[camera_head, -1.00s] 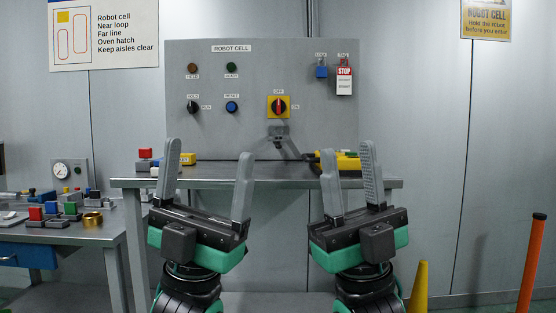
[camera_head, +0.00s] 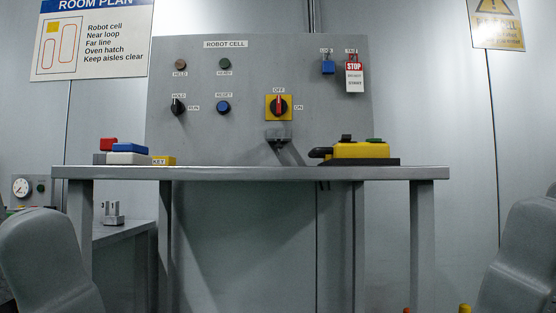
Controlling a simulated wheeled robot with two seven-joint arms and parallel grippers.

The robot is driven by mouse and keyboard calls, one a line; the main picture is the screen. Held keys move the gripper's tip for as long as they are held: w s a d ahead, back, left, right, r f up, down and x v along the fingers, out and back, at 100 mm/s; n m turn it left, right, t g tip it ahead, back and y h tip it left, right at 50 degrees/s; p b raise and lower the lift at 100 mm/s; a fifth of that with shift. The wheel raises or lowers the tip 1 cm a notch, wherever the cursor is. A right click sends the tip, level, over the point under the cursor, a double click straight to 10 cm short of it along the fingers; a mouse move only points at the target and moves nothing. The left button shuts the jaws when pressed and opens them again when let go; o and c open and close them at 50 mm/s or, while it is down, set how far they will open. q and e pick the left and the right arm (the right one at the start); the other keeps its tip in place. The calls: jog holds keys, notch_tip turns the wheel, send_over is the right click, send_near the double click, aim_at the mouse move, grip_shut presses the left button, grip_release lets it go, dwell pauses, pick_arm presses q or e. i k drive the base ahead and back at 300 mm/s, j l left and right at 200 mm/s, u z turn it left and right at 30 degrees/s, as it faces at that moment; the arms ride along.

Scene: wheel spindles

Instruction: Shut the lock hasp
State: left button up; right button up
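A small dark grey metal fitting, which looks like the lock hasp (camera_head: 278,135), is on the grey panel just below the red and yellow OFF/ON switch (camera_head: 278,106). It is too small to tell whether its parts are open or shut. A blue padlock (camera_head: 327,67) hangs at the LOCK label, and a red and white STOP tag (camera_head: 354,77) hangs beside it. Large grey rounded parts of my arms fill both lower corners. No gripper fingers can be made out, and nothing of mine touches the panel.
A grey table (camera_head: 250,173) stands below the panel, seen nearly edge-on. At its left are red, blue and white blocks and a yellow KEY block (camera_head: 163,160). At its right is a yellow and black device (camera_head: 358,150). The tabletop middle is clear.

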aim_at(279, 136)
jog(key=i, duration=1.25)
jog(key=k, duration=0.2)
